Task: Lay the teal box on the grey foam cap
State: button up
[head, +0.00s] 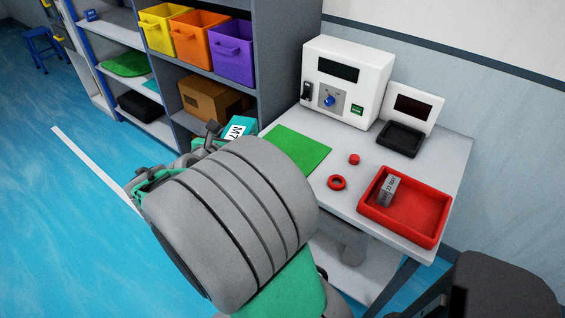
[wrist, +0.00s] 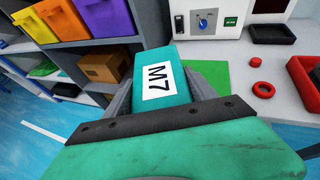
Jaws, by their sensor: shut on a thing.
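The teal box (wrist: 180,87), with a white label reading M7, is between the two fingers of my gripper (wrist: 166,80) in the wrist view. My gripper is shut on it and holds it up in front of the shelf and table. In the head view only part of the teal box (head: 238,127) shows, behind my arm, with its label partly visible. I cannot identify a grey foam cap for certain. A small grey labelled block (head: 388,190) stands in the red tray (head: 427,241) on the table.
The white table (head: 453,150) holds a green mat (head: 302,148), a white machine (head: 350,65), a black tray (head: 400,139), a red ring (head: 337,183) and a red cap (head: 354,159). A shelf with coloured bins (head: 231,53) and a cardboard box (head: 208,97) stands left.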

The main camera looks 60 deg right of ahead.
jog(key=s+d+f+m+g+b, duration=0.1)
jog(key=s+d+m+g+b, duration=0.15)
jog(key=s, duration=0.35)
jog(key=s+d+f+m+g+b, duration=0.1)
jog(key=s+d+m+g, duration=0.2)
jog(key=s, duration=0.4)
jog(key=n+b, duration=0.1)
send_over(303, 157)
jog(key=shift+t, duration=0.25)
jog(key=f, duration=0.8)
jog(key=shift+a+f, duration=0.25)
jog(key=shift+f, duration=0.1)
jog(key=shift+d+f, duration=0.2)
jog(key=shift+f, duration=0.1)
jog(key=shift+d+f+b, duration=0.1)
jog(key=shift+f+b, duration=0.2)
jog(key=shift+f, duration=1.3)
jog(key=shift+f, duration=0.1)
jog(key=o, duration=1.3)
jog(key=shift+f, duration=0.1)
jog(key=o, duration=0.4)
